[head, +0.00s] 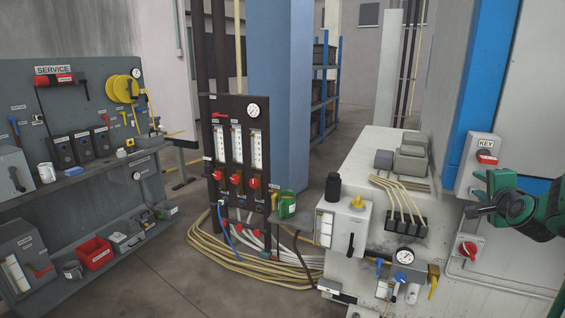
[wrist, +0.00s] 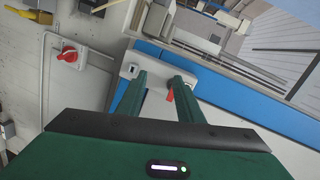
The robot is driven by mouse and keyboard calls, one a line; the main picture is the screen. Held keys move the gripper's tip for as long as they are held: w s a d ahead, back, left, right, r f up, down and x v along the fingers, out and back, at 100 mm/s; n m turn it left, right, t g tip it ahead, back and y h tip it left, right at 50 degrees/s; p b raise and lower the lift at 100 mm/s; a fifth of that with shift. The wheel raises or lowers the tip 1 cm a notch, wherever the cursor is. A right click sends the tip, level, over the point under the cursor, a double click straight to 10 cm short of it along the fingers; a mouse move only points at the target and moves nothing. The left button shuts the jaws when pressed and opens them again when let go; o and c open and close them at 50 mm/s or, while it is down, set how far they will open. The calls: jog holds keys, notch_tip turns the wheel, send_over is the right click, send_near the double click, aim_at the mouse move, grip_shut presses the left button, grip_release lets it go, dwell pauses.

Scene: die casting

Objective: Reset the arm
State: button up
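My gripper (head: 480,204) is green and dark, at the right of the head view, in front of the white machine wall and just below the key switch box (head: 480,163). The box has a KEY label and a red tag (head: 487,158). In the wrist view my gripper (wrist: 158,77) shows two green fingers with a clear gap between them, so it is open. The key switch box (wrist: 129,71) lies beyond the fingertips there, partly hidden by the fingers. The red tag (wrist: 170,96) shows in the gap, and nothing appears gripped.
A red rotary switch (head: 468,250) sits on the machine wall below my gripper. A blue column (head: 488,80) rises behind the key box. The machine block (head: 365,150) with gauge and valves stands left.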

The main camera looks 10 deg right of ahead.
jog(key=s+a+f+n+g+y, duration=0.4)
jog(key=s+a+f+n+g, duration=0.2)
jog(key=s+a+f+n, duration=0.45)
jog(key=s+a+n+g+y, duration=0.1)
jog(key=s+a+g, duration=0.3)
jog(key=s, duration=0.6)
jog(key=s+a+n+g+y, duration=0.2)
jog(key=s+a+n+g, duration=0.1)
jog(key=s+a, duration=0.4)
jog(key=s+f+g, duration=0.1)
jog(key=s, duration=0.2)
jog(key=shift+a, duration=0.3)
jog(key=shift+c, duration=0.4)
